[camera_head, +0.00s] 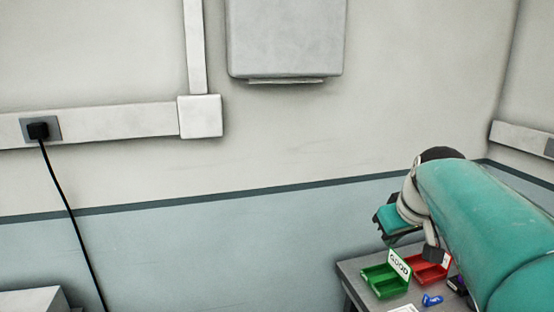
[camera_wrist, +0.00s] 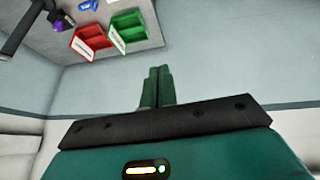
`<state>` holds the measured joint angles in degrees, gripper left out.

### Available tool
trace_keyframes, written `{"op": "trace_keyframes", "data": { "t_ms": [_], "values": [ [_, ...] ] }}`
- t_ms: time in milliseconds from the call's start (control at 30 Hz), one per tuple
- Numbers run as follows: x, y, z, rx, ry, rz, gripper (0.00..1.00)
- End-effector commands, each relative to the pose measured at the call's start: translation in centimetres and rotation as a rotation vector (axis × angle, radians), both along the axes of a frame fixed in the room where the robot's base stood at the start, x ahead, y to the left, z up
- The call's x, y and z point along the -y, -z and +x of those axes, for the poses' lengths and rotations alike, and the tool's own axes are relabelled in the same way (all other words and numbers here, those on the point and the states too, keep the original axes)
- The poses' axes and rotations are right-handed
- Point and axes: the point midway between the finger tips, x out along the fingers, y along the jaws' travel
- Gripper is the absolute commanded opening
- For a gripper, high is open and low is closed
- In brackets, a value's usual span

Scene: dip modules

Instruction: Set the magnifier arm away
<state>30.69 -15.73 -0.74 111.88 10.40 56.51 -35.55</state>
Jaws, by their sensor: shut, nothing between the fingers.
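A dark bar (camera_wrist: 22,28) with a purple round part beside it shows at the top left of the wrist view. It may be part of the magnifier arm, but the frame edge cuts it off and I cannot be sure. In the head view my own arm covers much of the table, and no magnifier can be made out there. My gripper (camera_wrist: 157,72) has its two green fingers together and empty in the wrist view. It is apart from the bar and the bins.
A grey table (camera_head: 352,281) stands at the lower right, with a green bin (camera_head: 384,282), a red bin (camera_head: 428,270) and a small blue item (camera_head: 432,300). A black cable (camera_head: 72,215) hangs from a wall socket at the left. A wall box (camera_head: 286,38) hangs above.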

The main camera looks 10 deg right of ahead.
Motion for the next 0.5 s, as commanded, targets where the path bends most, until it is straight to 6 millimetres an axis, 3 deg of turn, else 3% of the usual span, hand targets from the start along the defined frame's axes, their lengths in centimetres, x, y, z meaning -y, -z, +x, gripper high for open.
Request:
{"op": "trace_keyframes", "data": {
  "t_ms": [33,200,333,500],
  "values": [
    [-3.6,0.7,-0.9,0.001,-0.017,0.012,0.00],
    [-12.4,4.1,-5.0,-0.002,-0.024,0.057,0.00],
    [-17.0,7.2,-8.5,-0.003,-0.029,0.086,0.00],
    [-19.6,9.8,-11.3,-0.002,-0.026,0.109,0.00]
  ]
}}
